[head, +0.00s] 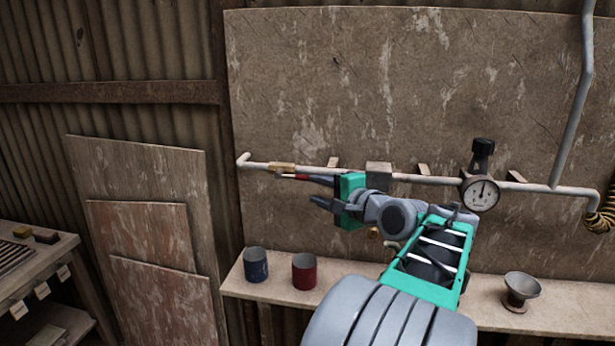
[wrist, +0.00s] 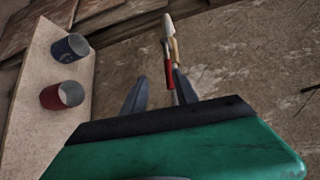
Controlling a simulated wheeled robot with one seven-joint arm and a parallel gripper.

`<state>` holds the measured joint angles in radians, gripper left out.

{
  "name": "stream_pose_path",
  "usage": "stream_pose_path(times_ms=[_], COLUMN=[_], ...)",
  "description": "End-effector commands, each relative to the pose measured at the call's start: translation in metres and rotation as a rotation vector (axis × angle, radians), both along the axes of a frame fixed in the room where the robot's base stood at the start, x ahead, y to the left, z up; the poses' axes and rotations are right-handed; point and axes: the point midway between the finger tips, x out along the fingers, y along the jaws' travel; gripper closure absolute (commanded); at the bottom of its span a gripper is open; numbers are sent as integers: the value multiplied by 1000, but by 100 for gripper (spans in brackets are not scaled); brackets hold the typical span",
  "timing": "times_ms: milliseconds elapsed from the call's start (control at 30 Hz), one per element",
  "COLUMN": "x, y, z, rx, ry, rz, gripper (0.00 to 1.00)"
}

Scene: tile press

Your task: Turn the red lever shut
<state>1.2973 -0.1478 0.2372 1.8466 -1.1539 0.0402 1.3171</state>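The red lever (head: 296,177) is a short bar at the brass valve (head: 282,168) on the pale wall pipe, near the pipe's left end. In the head view it lies nearly along the pipe. In the wrist view the red lever (wrist: 168,74) shows between the fingertips, much closer to the right finger; I cannot tell if they touch. The brass valve (wrist: 174,50) is just beyond it. My gripper (head: 310,190) is open, its fingers pointing left at the lever's end. In the wrist view my gripper (wrist: 160,75) has a clear gap between its fingers.
The pipe (head: 425,179) runs along the wall board past a grey box (head: 378,176) and a gauge (head: 481,194). Below, a shelf (head: 400,275) holds a blue can (head: 255,264), a red can (head: 304,271) and a metal funnel (head: 520,290). Boards lean at left.

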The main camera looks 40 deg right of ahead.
Motion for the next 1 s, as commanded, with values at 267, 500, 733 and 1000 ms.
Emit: stream_pose_path(times_ms=[267, 500, 733, 1000], x=[16, 58, 66, 66], y=[-14, -20, -22, -22], z=[10, 4, 1, 1], rx=[54, 51, 50, 49], ry=[-52, -52, -52, -50], rz=[-18, -20, -23, -23], gripper=[65, 65, 65, 78])
